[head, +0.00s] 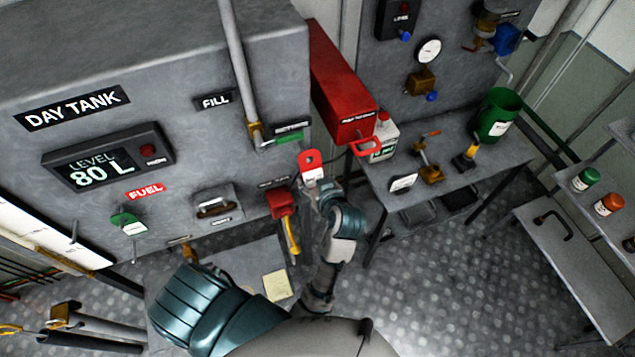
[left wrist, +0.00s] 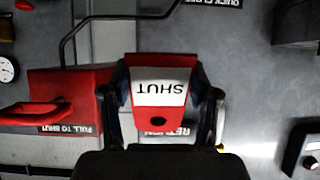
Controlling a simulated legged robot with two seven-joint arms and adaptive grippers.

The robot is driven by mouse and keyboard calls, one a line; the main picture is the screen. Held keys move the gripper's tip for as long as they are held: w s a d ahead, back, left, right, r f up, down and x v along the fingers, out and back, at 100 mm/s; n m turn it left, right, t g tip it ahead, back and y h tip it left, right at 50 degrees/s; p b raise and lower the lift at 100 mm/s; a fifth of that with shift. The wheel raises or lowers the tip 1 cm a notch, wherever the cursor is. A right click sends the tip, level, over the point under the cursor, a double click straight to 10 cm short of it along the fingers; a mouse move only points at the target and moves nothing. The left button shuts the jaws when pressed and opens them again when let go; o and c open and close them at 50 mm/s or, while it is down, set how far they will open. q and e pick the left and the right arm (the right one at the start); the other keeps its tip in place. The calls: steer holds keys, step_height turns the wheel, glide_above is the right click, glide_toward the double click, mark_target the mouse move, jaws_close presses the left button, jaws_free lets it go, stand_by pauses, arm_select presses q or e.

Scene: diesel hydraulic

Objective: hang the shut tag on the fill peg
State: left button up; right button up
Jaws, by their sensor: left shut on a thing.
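The shut tag (head: 310,163) is red with a white band and a hole. In the left wrist view the tag (left wrist: 158,86) reads SHUT upside down, with the hole near the gripper. My left gripper (head: 318,184) is shut on it and holds it in the air in front of the tank's right edge. In the left wrist view the gripper (left wrist: 160,108) has a finger on each side of the tag. The FILL label (head: 214,100) is on the tank front, left of a vertical pipe. I cannot make out a peg beside this label. My right gripper is not in view.
A red box (head: 340,85) with a red pull handle (head: 367,147) is close behind the tag. A green valve handle (head: 286,139) and a red-and-yellow lever (head: 283,205) stick out from the tank. A green tag (head: 127,222) hangs at lower left. A workbench (head: 395,190) stands at right.

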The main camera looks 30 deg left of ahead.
arm_select(q)
steer(key=shift+w+a+f, duration=0.2)
steer(key=shift+a+f, duration=0.1)
steer(key=shift+f, duration=0.3)
steer(key=shift+w+a+f+b, duration=0.15)
steer(key=shift+w+f+b, duration=0.1)
steer(key=shift+f+b, duration=0.3)
steer(key=shift+f, duration=0.2)
steer(key=shift+w+a+f+t+y+b, duration=0.25)
steer(key=shift+w+a+t+y+b, duration=0.3)
steer(key=shift+b, duration=0.7)
steer(key=shift+w+a+f+y+b, duration=0.15)
steer(key=shift+w+a+y+b, duration=0.3)
steer(key=shift+b, duration=0.65)
steer(key=shift+w+a+f+t+y+b, duration=0.15)
steer(key=shift+w+a+t+y+b, duration=0.45)
steer(key=shift+b, duration=1.5)
steer(key=shift+w+a+f+t+y+b, duration=0.15)
steer(key=shift+w+a+t+y+b, duration=0.4)
steer(key=shift+b, duration=1.5)
steer(key=shift+s+a, duration=0.2)
steer(key=shift+a, duration=0.1)
